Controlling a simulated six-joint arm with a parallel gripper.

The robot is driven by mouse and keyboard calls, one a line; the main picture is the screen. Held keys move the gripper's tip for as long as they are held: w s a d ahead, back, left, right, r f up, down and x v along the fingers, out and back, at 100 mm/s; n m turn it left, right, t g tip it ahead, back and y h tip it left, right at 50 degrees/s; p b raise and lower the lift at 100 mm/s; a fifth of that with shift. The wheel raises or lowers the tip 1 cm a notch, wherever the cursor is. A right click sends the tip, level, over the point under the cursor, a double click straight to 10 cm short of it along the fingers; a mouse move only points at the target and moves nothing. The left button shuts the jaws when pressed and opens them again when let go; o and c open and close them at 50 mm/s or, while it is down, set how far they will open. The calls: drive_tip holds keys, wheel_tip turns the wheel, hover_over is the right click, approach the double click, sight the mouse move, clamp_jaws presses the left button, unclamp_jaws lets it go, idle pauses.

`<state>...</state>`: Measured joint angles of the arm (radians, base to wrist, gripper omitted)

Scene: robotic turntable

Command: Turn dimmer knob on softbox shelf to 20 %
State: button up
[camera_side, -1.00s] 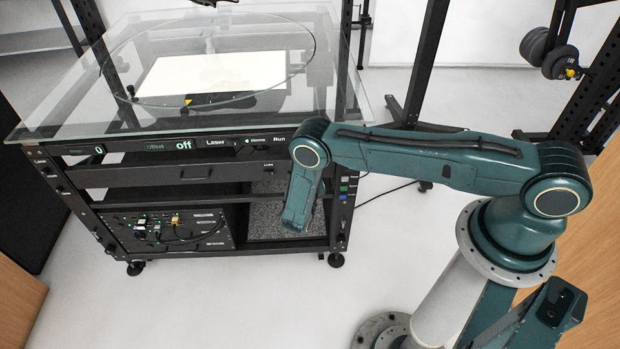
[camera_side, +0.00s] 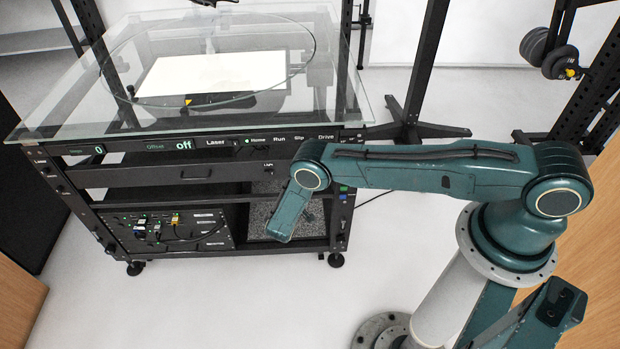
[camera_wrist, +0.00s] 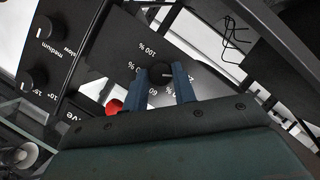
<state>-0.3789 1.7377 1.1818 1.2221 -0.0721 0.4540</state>
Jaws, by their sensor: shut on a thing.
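The dimmer knob (camera_wrist: 159,72) is a small black round knob on a dark panel in the wrist view. White percent labels, among them 100 % and 60, are printed around it. A short white mark shows on the knob, but I cannot read its exact setting. My gripper (camera_wrist: 160,80) has two blue fingers, one on each side of the knob, shut on it. In the side view the knob and my fingers are hidden; only my arm shows in front of the rack's right side.
A red button (camera_wrist: 114,106) sits close to the left finger. Two more black knobs, one upper (camera_wrist: 43,27) and one lower (camera_wrist: 30,80), are at left. The black turntable rack (camera_side: 190,176) has a glass top (camera_side: 110,85). White floor lies in front of it.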

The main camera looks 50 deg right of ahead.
drive_tip(key=o, duration=1)
drive_tip(key=shift+a, duration=0.1)
drive_tip(key=v, duration=1.3)
drive_tip(key=shift+s+a+r, duration=0.15)
drive_tip(key=shift+a+r, duration=0.05)
drive_tip(key=shift+a, duration=0.05)
